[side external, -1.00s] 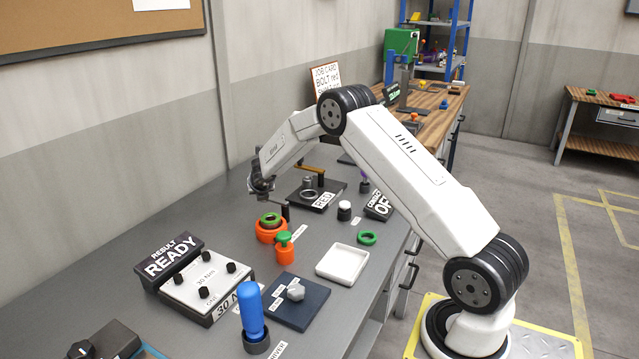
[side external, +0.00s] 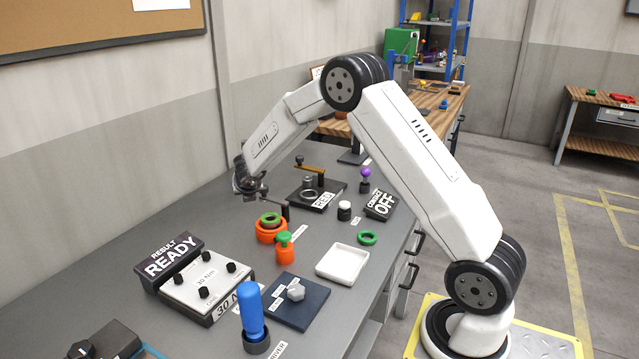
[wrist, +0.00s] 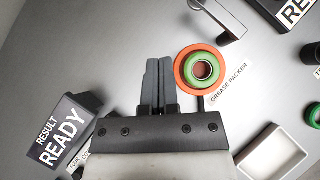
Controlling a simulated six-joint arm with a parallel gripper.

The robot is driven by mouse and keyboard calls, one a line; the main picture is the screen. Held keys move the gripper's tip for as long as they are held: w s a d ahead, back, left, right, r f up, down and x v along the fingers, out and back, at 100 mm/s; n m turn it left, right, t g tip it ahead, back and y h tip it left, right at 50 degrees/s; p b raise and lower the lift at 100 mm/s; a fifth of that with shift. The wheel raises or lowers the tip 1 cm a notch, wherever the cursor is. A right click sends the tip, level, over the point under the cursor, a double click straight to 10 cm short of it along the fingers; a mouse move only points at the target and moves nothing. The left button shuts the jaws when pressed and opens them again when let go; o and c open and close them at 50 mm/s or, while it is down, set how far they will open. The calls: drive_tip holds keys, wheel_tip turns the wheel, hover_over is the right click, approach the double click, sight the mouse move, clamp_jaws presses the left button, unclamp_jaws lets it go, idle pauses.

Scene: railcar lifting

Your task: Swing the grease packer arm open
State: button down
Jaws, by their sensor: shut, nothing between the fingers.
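The grease packer (side external: 270,229) is an orange cup with a green ring in it. In the wrist view, the orange rim (wrist: 181,74) and green ring show beside the GREASE PACKER label. A grey packer arm (wrist: 218,18) on a dark post (side external: 286,212) stands behind the cup. In the wrist view it lies beside the cup, not across it, and its far end is cut off. My gripper (side external: 252,191) is shut and empty, above the bench left of the post. Its closed fingertips (wrist: 158,64) appear left of the cup; contact with the arm cannot be told.
A green-topped orange piece (side external: 285,248), white tray (side external: 342,264) and green ring (side external: 367,238) stand nearby. The RESULT READY box (side external: 170,256) is at the left. A dark board with a brass bar (side external: 310,168) stands behind. Bare bench lies left of the packer.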

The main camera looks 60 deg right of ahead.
drive_tip(key=shift+s+a+r, duration=0.2)
drive_tip(key=shift+a+r, duration=0.35)
drive_tip(key=shift+s+a+r, duration=0.15)
drive_tip(key=shift+a+r, duration=0.4)
drive_tip(key=s+a+r+n+t+y, duration=0.1)
drive_tip(key=s+a+n+y, duration=0.35)
drive_tip(key=n, duration=0.85)
drive_tip(key=s+a+n+y, duration=0.1)
drive_tip(key=s+a+n, duration=0.5)
drive_tip(key=a+n, duration=0.5)
drive_tip(key=s+a+f+n+g, duration=0.1)
drive_tip(key=s+n+g, duration=0.1)
drive_tip(key=s+n, duration=0.7)
drive_tip(key=s+f+n+g, duration=0.2)
drive_tip(key=s+n, duration=0.7)
drive_tip(key=n, duration=0.2)
drive_tip(key=shift+s+a+f+n+g+y, duration=0.15)
drive_tip(key=shift+a+f+n+g+y, duration=0.1)
drive_tip(key=shift+a+n+g+y, duration=0.15)
